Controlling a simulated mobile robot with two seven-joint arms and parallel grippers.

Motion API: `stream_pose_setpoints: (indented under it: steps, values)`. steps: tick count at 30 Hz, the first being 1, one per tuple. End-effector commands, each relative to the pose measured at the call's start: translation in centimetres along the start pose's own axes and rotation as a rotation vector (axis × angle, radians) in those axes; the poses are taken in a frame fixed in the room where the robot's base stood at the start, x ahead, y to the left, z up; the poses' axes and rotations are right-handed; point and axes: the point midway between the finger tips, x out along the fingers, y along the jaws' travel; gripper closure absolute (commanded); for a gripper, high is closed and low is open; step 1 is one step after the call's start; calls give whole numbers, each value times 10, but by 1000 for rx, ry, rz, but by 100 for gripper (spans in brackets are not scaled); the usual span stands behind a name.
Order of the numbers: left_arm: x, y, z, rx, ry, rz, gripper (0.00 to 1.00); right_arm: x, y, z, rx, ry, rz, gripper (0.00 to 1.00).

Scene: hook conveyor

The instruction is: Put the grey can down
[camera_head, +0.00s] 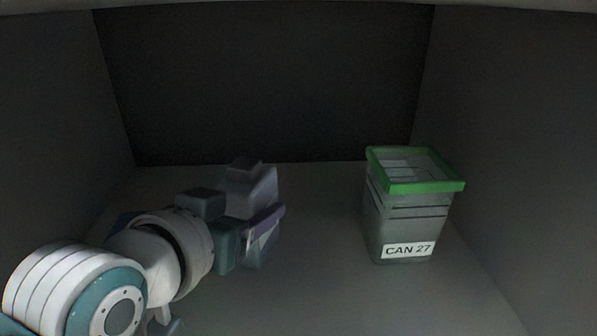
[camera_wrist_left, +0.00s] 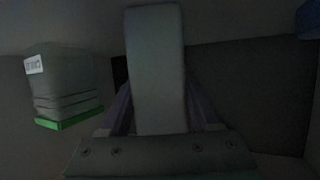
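The grey can (camera_head: 252,187) is a dull grey body at the end of my left arm in the head view. In the left wrist view the grey can (camera_wrist_left: 156,70) runs upright through the middle, between the purple fingers. My left gripper (camera_head: 264,220) appears shut on it; one purple finger shows across its near side. The gripper hides part of the can, and I cannot tell whether its lower end touches the floor. My right gripper is not in view.
A grey bin (camera_head: 392,232) with a green rim and a "CAN 27" label stands to the right, apart from the can. The bin also shows in the left wrist view (camera_wrist_left: 62,78). Dark walls enclose the back and sides. Floor (camera_head: 320,225) between can and bin is clear.

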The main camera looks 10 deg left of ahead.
Motion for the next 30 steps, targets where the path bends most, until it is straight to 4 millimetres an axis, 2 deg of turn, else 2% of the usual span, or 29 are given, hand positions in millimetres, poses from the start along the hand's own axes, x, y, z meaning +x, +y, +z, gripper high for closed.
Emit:
stream_pose_setpoints:
  steps: [1, 7, 17, 20, 30]
  values:
    - [0, 0, 0, 0, -1, 0, 31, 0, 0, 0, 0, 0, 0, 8]
    - [0, 0, 0, 0, -1, 0, 8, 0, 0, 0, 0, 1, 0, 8]
    - [-3, 0, -4, 0, -2, 0, 8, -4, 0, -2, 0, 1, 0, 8]
    - [-17, 0, -5, 0, -4, 0, 8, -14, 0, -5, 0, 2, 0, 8]
    - [-91, 0, -6, 0, -6, 1, 8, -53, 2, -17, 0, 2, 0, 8]
